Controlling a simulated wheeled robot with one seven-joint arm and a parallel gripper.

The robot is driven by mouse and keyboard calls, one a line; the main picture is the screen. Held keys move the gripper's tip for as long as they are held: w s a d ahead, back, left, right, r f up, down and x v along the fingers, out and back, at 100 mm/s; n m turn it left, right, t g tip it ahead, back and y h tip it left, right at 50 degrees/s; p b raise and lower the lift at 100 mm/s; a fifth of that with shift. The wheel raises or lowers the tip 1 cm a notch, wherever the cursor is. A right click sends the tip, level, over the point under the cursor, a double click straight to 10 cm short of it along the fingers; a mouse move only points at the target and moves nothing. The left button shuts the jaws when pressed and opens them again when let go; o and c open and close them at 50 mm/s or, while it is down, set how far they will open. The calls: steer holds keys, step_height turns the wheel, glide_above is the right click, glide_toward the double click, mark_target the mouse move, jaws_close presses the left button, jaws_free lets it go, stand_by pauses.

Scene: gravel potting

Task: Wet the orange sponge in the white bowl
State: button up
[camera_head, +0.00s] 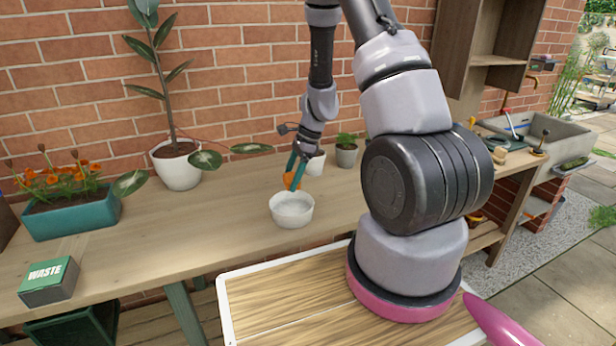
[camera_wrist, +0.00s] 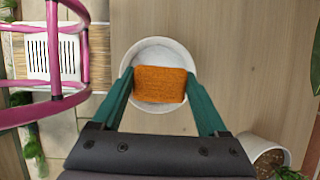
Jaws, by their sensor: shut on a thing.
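The white bowl (camera_head: 291,211) stands on the wooden bench near its front edge, and pale contents show inside it. My gripper (camera_head: 293,177) points down above the bowl, its teal fingers shut on the orange sponge (camera_head: 290,181). In the wrist view the sponge (camera_wrist: 160,84) sits between the two fingertips of my gripper (camera_wrist: 158,86) and covers the middle of the bowl (camera_wrist: 159,49). In the head view the sponge shows above the bowl's rim, so it is held over the bowl. Its underside is hidden in the wrist view.
A small potted plant (camera_head: 346,151) and a white pot (camera_head: 315,163) stand close behind my gripper. A tall plant in a white pot (camera_head: 177,166), a teal flower planter (camera_head: 75,214) and a box marked WASTE (camera_head: 49,281) are to the left. The bench left of the bowl is clear.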

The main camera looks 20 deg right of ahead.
steer(key=shift+a+f, duration=0.1)
steer(key=shift+f, duration=4.45)
steer(key=shift+r, duration=3.6)
steer(key=shift+r, duration=2)
